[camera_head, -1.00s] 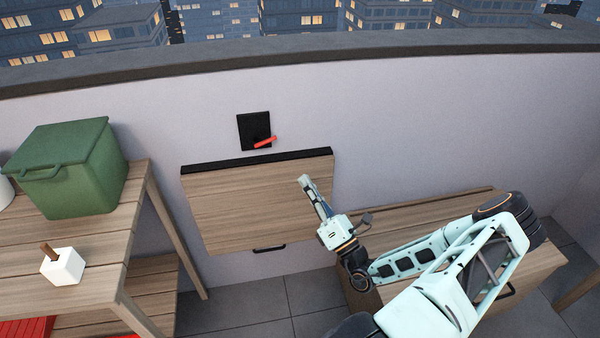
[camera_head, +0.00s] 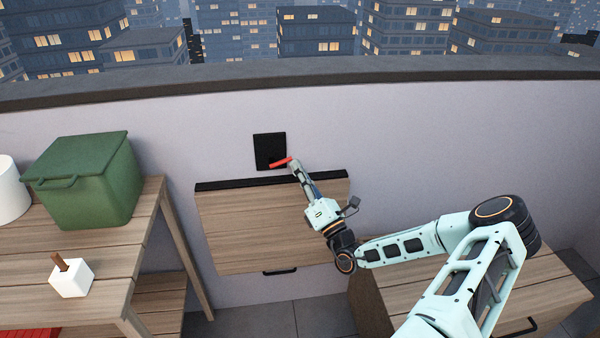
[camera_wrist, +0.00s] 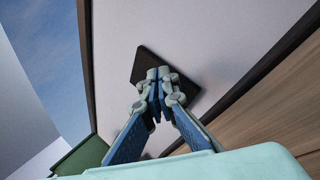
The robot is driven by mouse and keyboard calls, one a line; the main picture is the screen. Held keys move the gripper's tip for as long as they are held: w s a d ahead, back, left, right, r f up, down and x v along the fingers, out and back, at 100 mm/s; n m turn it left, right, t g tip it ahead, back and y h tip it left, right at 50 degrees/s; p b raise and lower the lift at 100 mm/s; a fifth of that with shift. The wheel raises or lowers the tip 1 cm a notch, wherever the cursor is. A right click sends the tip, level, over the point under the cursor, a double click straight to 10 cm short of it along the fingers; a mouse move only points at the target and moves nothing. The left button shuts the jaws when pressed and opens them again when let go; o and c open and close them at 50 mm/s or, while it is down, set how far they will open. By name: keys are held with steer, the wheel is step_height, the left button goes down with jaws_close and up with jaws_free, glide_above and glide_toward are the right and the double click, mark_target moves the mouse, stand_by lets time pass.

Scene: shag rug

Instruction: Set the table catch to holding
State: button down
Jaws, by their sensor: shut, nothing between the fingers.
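The table catch is a black square plate (camera_head: 268,150) on the pale wall with a red lever (camera_head: 281,162). The lever points right and slightly up. Below it is the fold-down wooden table (camera_head: 265,230), with a black hinge strip along its top edge and a black handle at its bottom edge. My gripper (camera_head: 295,163) is shut and empty, with its tips at the right end of the red lever; I cannot tell whether they touch. In the wrist view the shut fingers (camera_wrist: 158,75) lie over the black plate (camera_wrist: 185,98), and the lever is hidden.
At left a wooden shelf table (camera_head: 110,258) holds a green lidded box (camera_head: 85,185), a white block with a brown peg (camera_head: 71,280) and a white round container (camera_head: 10,190). A low wooden cabinet (camera_head: 480,290) stands at lower right. The wall right of the catch is clear.

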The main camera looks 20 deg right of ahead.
steer(key=shift+r, duration=0.15)
steer(key=shift+r+n+p, duration=0.15)
steer(key=shift+n+p, duration=0.15)
steer(key=shift+p, duration=0.25)
steer(key=shift+g+y, duration=0.3)
steer(key=shift+y, duration=0.1)
steer(key=shift+a+r+n+g+y+p, duration=0.1)
steer(key=shift+r+n+g+y+p, duration=0.2)
steer(key=shift+n+p, duration=0.6)
steer(key=shift+r+n+g+y+p, duration=0.25)
steer(key=shift+n+p, duration=0.25)
steer(key=shift+p, duration=0.65)
steer(key=a+r+n+g+p, duration=0.1)
steer(key=n+g+p, duration=0.1)
steer(key=p, duration=0.3)
steer(key=a+r+n+g+p, duration=0.1)
steer(key=r+n+g+p, duration=0.1)
steer(key=n+p, duration=0.2)
steer(key=w+a+r+n+g+p, duration=0.1)
steer(key=a+n+g+p, duration=0.1)
steer(key=n+p, duration=0.2)
steer(key=shift+w+a+r+p, duration=0.1)
steer(key=shift+r+p, duration=0.1)
steer(key=shift+p, duration=0.85)
